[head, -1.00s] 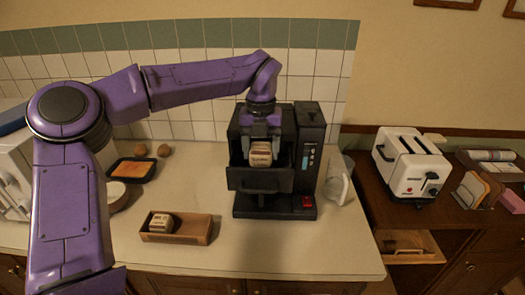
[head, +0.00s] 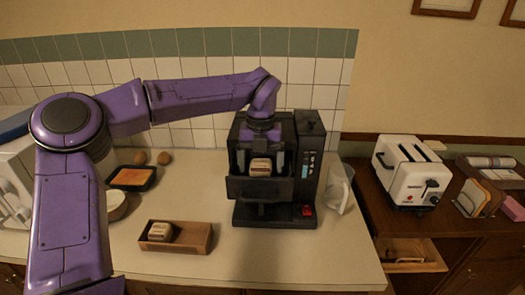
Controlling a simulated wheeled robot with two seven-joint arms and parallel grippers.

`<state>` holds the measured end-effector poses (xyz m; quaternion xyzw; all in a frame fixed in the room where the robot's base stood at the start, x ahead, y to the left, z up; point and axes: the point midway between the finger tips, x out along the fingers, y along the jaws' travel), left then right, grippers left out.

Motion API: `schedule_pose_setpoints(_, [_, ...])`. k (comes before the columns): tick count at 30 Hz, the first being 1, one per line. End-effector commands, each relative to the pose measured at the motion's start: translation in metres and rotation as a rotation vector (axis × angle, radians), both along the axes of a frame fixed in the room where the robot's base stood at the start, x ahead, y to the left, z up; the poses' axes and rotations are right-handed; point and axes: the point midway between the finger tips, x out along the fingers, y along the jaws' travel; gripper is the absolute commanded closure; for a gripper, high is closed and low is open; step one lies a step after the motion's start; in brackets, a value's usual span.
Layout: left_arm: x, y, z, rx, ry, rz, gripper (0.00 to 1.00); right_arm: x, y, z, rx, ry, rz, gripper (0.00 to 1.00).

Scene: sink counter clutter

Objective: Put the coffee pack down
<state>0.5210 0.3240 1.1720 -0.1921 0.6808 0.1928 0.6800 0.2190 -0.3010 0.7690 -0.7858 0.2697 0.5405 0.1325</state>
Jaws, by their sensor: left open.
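The coffee pack (head: 260,167) is a small pale block with a brown label. It sits in the open upper part of the black coffee machine (head: 245,187), behind the front drawer edge. My left gripper (head: 260,160) points down into the machine, its fingers apart on either side of the pack with gaps visible. A second similar pack (head: 160,231) lies in the left part of a brown wooden tray (head: 197,238) on the counter. My right gripper is not in view.
A white toaster (head: 408,172) stands on the wooden cabinet.

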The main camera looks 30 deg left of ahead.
Motion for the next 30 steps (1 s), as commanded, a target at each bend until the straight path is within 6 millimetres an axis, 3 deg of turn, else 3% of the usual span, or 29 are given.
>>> schedule_pose_setpoints(9, [0.001,-0.001,0.078,0.003,-0.006,0.001,0.09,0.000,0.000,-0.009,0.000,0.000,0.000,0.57])
schedule_pose_setpoints(13, [0.001,0.000,0.104,0.002,-0.005,0.002,0.09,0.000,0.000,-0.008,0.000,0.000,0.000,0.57])
schedule_pose_setpoints(18, [0.000,-0.001,0.116,0.000,-0.004,-0.001,0.09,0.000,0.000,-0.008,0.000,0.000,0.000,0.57])
schedule_pose_setpoints(30, [0.000,-0.001,0.116,-0.001,-0.003,-0.001,0.09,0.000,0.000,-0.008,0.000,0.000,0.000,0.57])
